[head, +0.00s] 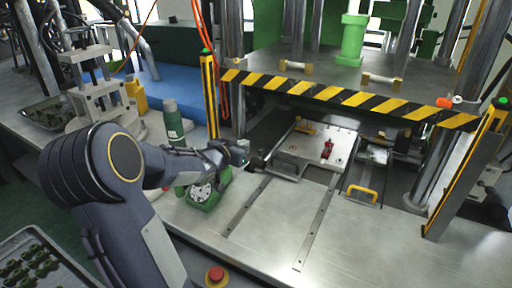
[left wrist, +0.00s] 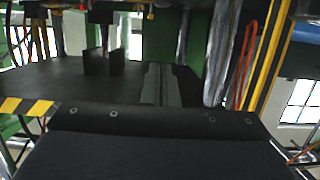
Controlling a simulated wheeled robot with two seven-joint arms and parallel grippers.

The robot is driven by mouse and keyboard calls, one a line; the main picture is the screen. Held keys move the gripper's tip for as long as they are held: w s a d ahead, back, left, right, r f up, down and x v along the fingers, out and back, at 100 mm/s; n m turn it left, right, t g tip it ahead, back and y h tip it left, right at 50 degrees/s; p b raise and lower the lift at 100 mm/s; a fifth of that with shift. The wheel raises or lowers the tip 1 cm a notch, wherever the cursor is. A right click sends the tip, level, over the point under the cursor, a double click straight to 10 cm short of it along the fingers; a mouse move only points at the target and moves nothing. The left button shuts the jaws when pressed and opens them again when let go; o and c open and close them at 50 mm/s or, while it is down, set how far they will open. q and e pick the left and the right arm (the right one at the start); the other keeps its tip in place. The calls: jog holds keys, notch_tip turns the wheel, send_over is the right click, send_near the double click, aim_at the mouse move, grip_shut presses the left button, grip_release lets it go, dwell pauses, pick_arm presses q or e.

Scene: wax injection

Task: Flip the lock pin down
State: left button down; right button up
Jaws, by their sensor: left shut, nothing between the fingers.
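The metal mould plate (head: 312,145) lies in the press bay under the striped bar. A small red part (head: 328,150) stands up on it; I take this for the lock pin, but it is too small to tell its exact tilt. My left arm comes in from the left. My left gripper (head: 260,162) is shut and empty, at the left side of the mould and apart from the red part. Its closed fingers also show in the left wrist view (left wrist: 160,80), where I cannot make out the lock pin. My right gripper is not in view.
A yellow-and-black striped bar (head: 345,97) crosses above the mould, with posts on both sides. A yellow handle (head: 362,192) lies right of the mould. The front worktop (head: 340,245) is clear.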

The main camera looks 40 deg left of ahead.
pick_arm(q)
jog(key=w+a+f+b, duration=0.2)
jog(key=w+f, duration=0.4)
jog(key=w, duration=0.3)
jog(key=shift+w+a+f, duration=0.15)
jog(key=shift+w+f, duration=0.05)
jog(key=shift+f, duration=0.05)
jog(key=shift+f+b, duration=0.1)
jog(key=shift+b, duration=0.25)
notch_tip(320, 180, down, 3)
jog(key=shift+r+b, duration=0.1)
jog(key=shift+b, duration=1)
jog(key=shift+s, duration=0.1)
